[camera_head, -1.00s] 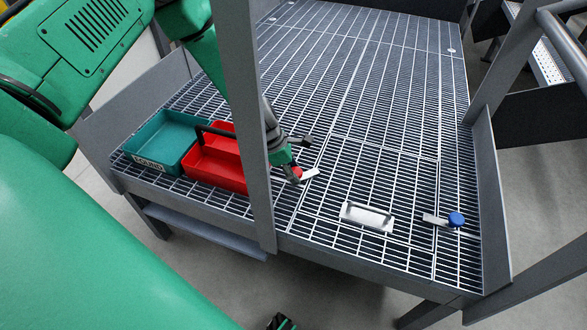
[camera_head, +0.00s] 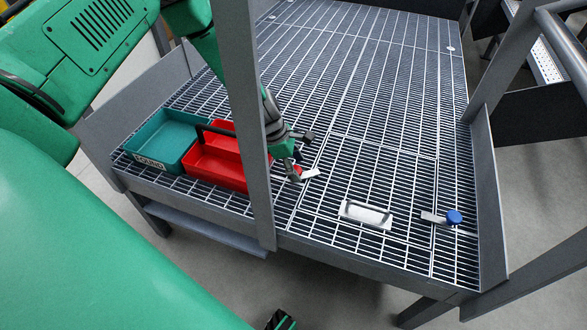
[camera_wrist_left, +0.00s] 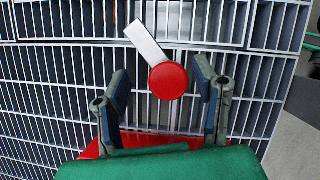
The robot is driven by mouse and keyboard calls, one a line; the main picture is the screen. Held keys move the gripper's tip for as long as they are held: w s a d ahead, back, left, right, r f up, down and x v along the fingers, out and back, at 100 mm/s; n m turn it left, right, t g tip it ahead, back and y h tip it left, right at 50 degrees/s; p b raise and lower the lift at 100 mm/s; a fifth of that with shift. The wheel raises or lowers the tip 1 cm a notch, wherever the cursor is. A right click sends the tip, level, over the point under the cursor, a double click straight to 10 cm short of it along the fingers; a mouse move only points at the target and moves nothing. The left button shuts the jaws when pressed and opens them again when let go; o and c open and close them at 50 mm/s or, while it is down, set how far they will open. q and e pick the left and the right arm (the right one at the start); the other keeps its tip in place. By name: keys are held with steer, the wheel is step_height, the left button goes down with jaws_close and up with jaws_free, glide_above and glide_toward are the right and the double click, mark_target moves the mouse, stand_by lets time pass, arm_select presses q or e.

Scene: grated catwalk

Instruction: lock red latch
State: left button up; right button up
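The red latch (camera_head: 310,174) is a flat metal bar with a round red knob, on the grated catwalk (camera_head: 390,180) beside a red box. In the left wrist view the red knob (camera_wrist_left: 167,80) lies between my left fingers, and the bar (camera_wrist_left: 146,43) points up and left from it. My left gripper (camera_head: 301,157) is open over the latch, its fingers on either side of the knob with gaps visible; it also shows in the left wrist view (camera_wrist_left: 161,75). In the head view it partly hides the knob. A small green and black part (camera_head: 281,321) at the bottom edge may be my right gripper.
An open red box (camera_head: 218,182) and a teal bin (camera_head: 150,168) with a label stand left of the gripper. A grey post (camera_head: 247,110) crosses in front of my left arm. A white handle plate (camera_head: 366,215) and a blue-knobbed latch (camera_head: 454,217) lie to the right.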

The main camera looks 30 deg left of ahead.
arm_select(q)
steer(key=shift+s+f, duration=0.15)
steer(key=shift+s, duration=0.1)
steer(key=shift+a, duration=0.15)
steer(key=v, duration=1.1)
steer(key=shift+r, duration=0.4)
